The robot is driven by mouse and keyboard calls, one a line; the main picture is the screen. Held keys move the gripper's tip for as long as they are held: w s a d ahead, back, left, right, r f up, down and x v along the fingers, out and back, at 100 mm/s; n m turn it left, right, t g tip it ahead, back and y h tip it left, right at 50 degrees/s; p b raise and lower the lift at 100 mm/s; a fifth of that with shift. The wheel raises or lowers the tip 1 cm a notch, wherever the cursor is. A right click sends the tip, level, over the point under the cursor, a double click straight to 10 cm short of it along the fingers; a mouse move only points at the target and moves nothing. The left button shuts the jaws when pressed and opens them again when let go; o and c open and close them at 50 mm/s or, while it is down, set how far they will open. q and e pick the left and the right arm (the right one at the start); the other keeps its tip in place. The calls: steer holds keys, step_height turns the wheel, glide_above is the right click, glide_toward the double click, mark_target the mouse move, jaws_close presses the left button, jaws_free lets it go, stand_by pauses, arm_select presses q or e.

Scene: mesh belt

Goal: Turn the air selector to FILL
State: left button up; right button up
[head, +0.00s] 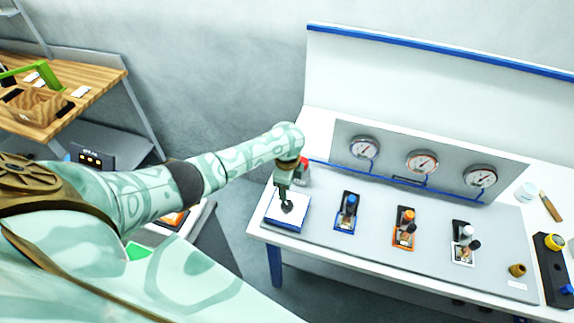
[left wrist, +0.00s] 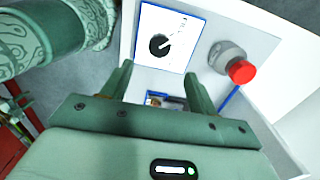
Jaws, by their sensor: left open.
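The air selector is a white, blue-edged plate (head: 291,219) with a black knob (head: 287,206) at the left end of the white bench. In the left wrist view, the round black knob (left wrist: 158,45) has a pale pointer aimed up and right, and the white plate (left wrist: 179,58) shows around it. The plate's lettering is too small to read. My left gripper (head: 284,191) is over the plate, close to the knob. In the wrist view its open fingers (left wrist: 157,74) are spread below the knob with nothing between them. My right gripper is out of view.
A red-capped button (left wrist: 241,71) stands beside the plate. Blue (head: 349,203), orange (head: 406,219) and white (head: 466,234) valve units stand to the right. Gauges (head: 422,161) line the back panel. A wooden bench (head: 100,70) is at far left.

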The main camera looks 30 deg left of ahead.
arm_select(q)
step_height(320, 180, up, 6)
steer(key=p, duration=0.1)
steer(key=shift+r, duration=0.1)
stand_by(0.4)
